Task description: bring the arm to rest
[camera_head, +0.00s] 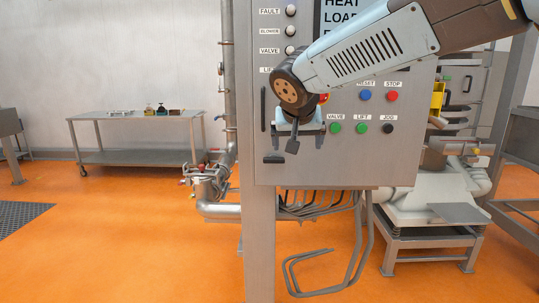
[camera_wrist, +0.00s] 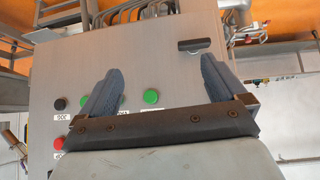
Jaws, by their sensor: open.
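My arm reaches in from the upper right of the head view, in front of a grey control panel (camera_head: 345,165). My gripper (camera_head: 298,140) hangs in front of the panel's lower left, just left of the lower button row. In the wrist view my gripper (camera_wrist: 162,68) has its two dark fingers spread apart with nothing between them. The panel face (camera_wrist: 150,65) lies beyond the fingertips and looks upside down there. Part of a red button shows behind the wrist in the head view. I cannot tell the exact gap between fingertips and panel.
The panel carries a green VALVE button (camera_head: 335,127), a green LIFT button (camera_head: 362,128), a black JOG button (camera_head: 387,128), a blue RESET button (camera_head: 365,95) and a red STOP button (camera_head: 391,96). A metal table (camera_head: 135,116) stands at the left wall. Orange floor on the left is mostly clear.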

